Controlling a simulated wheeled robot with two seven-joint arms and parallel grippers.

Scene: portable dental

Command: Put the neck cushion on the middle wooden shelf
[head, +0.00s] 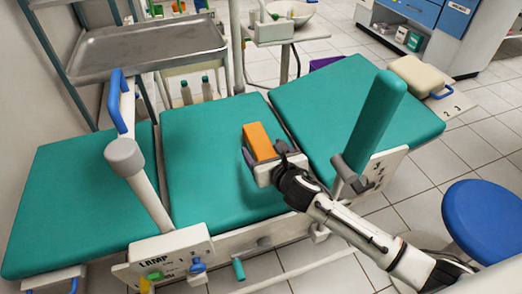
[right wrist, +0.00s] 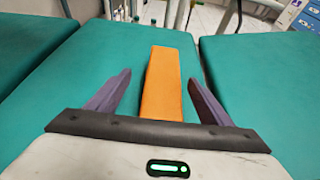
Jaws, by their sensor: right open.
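The orange block-shaped cushion (head: 259,141), which I take to be the neck cushion, is on the middle teal pad of the dental chair. My right gripper (head: 264,156) is at the cushion, reaching in from the lower right. In the right wrist view the cushion (right wrist: 165,85) lies lengthwise between the two purple fingers of the open gripper (right wrist: 160,78). A gap shows on each side, wider on the left. The cushion's near end meets the dark palm edge in the picture; I cannot tell if they touch. No wooden shelf shows. My left gripper is out of view.
Teal chair pads (head: 75,200) spread left and right. An upright green armrest (head: 375,120) stands right of my gripper. A white lamp arm (head: 145,190) rises at left. A metal tray rack (head: 150,45) stands behind. A blue stool (head: 485,220) is at right.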

